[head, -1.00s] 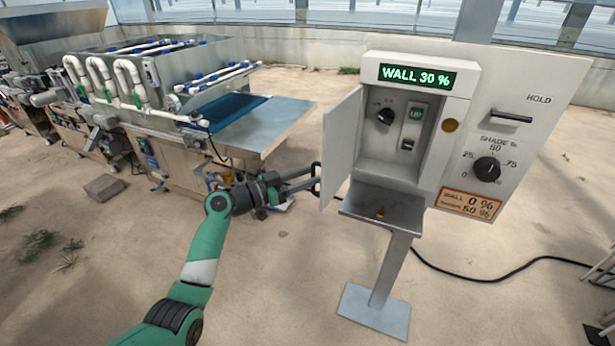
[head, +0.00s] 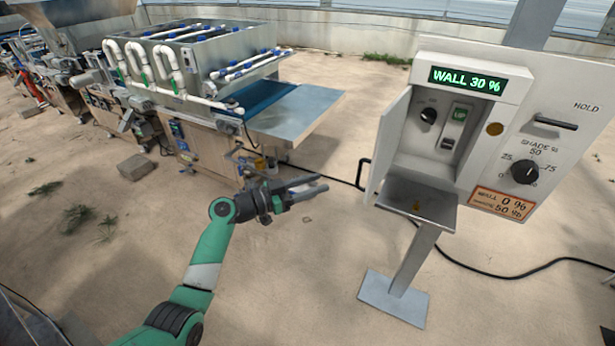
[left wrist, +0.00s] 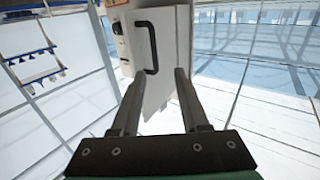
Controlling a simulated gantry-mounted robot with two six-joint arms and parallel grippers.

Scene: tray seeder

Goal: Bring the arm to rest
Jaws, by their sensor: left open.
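My left gripper (head: 312,187) is open and empty in the head view, with its fingers pointing right toward the control box (head: 462,190). It is apart from the box's open door (head: 389,148), with a gap of bare floor between. In the left wrist view both fingers (left wrist: 155,95) stand apart, and the door (left wrist: 168,60) with its black handle (left wrist: 151,48) shows beyond them, untouched. My right gripper is in neither view.
The control box stands on a post with a metal foot (head: 393,298); its display reads WALL 30 %. The seeder machine (head: 205,95) stands at back left. A black cable (head: 500,278) runs over the floor at right. A grey block (head: 134,168) lies at left.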

